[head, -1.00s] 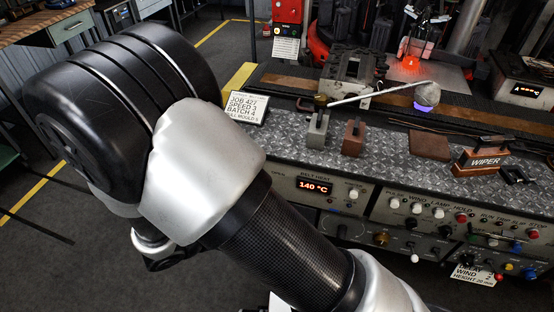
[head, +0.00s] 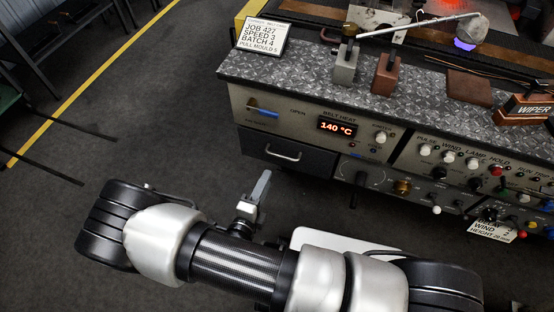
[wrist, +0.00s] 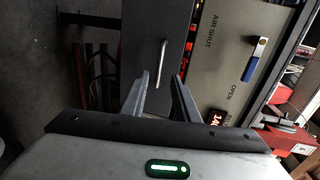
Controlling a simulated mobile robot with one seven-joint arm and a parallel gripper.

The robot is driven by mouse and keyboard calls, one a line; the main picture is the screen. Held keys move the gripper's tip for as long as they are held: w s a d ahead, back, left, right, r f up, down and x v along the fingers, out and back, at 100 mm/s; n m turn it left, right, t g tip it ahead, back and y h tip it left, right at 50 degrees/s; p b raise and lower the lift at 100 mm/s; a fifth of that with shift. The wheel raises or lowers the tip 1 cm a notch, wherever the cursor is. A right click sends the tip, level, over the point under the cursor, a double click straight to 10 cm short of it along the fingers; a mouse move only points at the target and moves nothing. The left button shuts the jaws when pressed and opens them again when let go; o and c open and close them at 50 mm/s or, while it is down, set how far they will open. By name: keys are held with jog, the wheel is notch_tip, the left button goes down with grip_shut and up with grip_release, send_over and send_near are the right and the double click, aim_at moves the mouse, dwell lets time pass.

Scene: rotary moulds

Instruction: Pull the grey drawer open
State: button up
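The dark grey drawer (head: 262,141) is in the lower left of the console front, under the belt heat panel. Its front looks flush with the console. Its silver bar handle (head: 283,153) runs across it. In the wrist view the drawer (wrist: 142,30) is turned on its side, and the handle (wrist: 162,60) stands just beyond the fingertips, roughly between them. My gripper (wrist: 161,76) is open, with an empty gap between its fingers. In the head view my gripper (head: 263,178) is in front of and below the drawer, apart from the handle.
A job sign (head: 262,35) and metal blocks (head: 345,66) stand on the console top.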

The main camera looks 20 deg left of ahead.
jog(key=a+b+x, duration=0.1)
jog(key=x, duration=0.9)
jog(key=shift+w+d, duration=0.4)
jog(key=shift+d, duration=0.1)
jog(key=shift+f, duration=0.1)
grip_shut()
